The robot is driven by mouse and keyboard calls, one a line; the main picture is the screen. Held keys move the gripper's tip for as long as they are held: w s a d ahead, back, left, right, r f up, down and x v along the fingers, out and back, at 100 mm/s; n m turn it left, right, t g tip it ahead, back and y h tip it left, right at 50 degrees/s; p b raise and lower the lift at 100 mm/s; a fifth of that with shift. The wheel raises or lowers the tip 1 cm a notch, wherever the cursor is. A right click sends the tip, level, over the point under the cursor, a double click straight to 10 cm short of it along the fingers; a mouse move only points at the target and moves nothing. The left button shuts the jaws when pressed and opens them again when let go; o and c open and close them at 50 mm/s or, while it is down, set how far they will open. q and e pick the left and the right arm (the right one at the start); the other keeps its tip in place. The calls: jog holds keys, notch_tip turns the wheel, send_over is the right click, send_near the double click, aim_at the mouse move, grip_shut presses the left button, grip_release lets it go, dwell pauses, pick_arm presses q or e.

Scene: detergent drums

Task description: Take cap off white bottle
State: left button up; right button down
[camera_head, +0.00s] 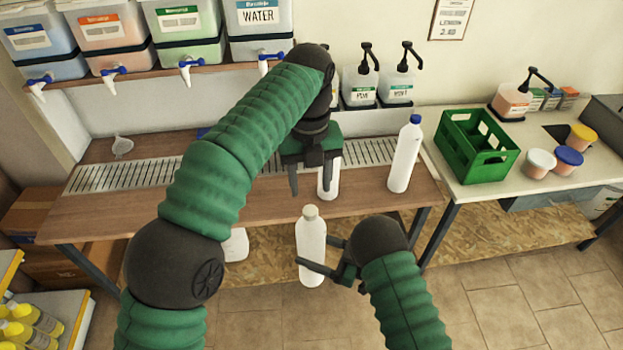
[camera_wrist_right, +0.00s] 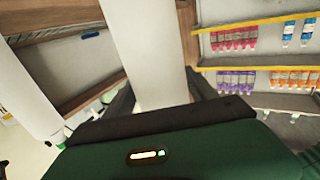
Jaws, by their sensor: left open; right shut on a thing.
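A white bottle (camera_head: 312,242) stands upright in my right gripper (camera_head: 313,252), in front of the table edge. Its pale cap (camera_head: 310,212) is on top. The right fingers are shut around the bottle's body; the bottle also fills the middle of the right wrist view (camera_wrist_right: 155,50), where its top is out of frame. My left gripper (camera_head: 311,191) is open and empty, pointing down just above and behind the cap, apart from it. A second white bottle (camera_head: 329,184) stands on the table behind the left gripper, partly hidden. Another white bottle (camera_head: 404,158) with a blue cap stands to the right.
The wooden table (camera_head: 110,215) has a metal drain grate (camera_head: 110,180) and a funnel (camera_head: 122,146). Pump bottles (camera_head: 397,82) stand behind. A green crate (camera_head: 475,147) and tubs (camera_head: 567,160) are on the right counter. My left arm hides the middle of the table.

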aim_at(313, 210)
pick_arm(q)
jog(key=shift+d+m, duration=0.1)
jog(key=shift+m, duration=0.2)
jog(key=shift+s+f, duration=0.1)
jog(key=shift+f, duration=0.25)
notch_tip(313, 210, down, 7)
jog(key=shift+r, duration=0.1)
grip_shut()
jog(key=shift+d, duration=0.1)
